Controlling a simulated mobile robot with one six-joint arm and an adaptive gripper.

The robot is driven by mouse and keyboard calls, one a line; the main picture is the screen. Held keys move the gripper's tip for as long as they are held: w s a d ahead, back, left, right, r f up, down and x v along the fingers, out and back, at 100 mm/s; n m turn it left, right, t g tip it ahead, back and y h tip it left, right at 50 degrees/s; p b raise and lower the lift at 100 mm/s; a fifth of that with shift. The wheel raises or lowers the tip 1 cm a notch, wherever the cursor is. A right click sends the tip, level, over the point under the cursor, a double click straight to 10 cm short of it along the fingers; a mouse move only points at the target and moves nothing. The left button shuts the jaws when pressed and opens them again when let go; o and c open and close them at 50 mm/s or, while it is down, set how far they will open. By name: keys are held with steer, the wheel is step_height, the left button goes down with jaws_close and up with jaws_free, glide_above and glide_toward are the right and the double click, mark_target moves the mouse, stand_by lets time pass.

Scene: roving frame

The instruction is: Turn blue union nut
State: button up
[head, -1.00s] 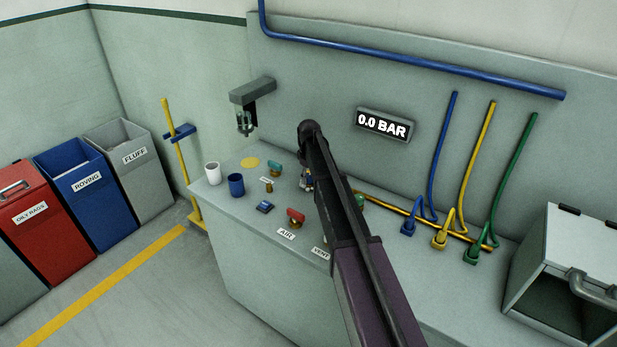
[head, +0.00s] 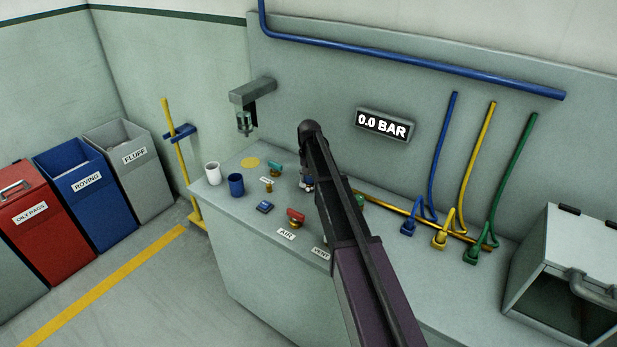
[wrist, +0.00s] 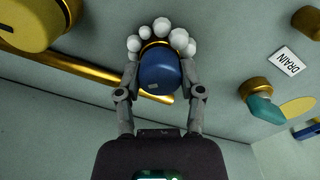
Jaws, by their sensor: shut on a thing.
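The blue union nut (wrist: 159,74) shows in the wrist view as a dark blue round piece with a brass ring behind it. Several white balls cluster around its far side. My gripper (wrist: 160,82) is shut on the nut, one grey finger against each side.
A brass pipe (wrist: 75,70) runs beside the nut. A teal-handled valve (wrist: 262,105) and a DRAIN label (wrist: 288,61) lie to the right. The gauge (head: 384,124) reads 0.0 BAR. A red-handled valve (head: 295,216) and blue cup (head: 236,185) stand on the bench.

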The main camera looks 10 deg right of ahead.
steer(key=m, duration=0.4)
steer(key=shift+s+m, duration=0.1)
steer(key=shift+m, duration=2.1)
steer(key=o, duration=1.2)
steer(key=shift+c, duration=0.2)
steer(key=shift+n, duration=0.3)
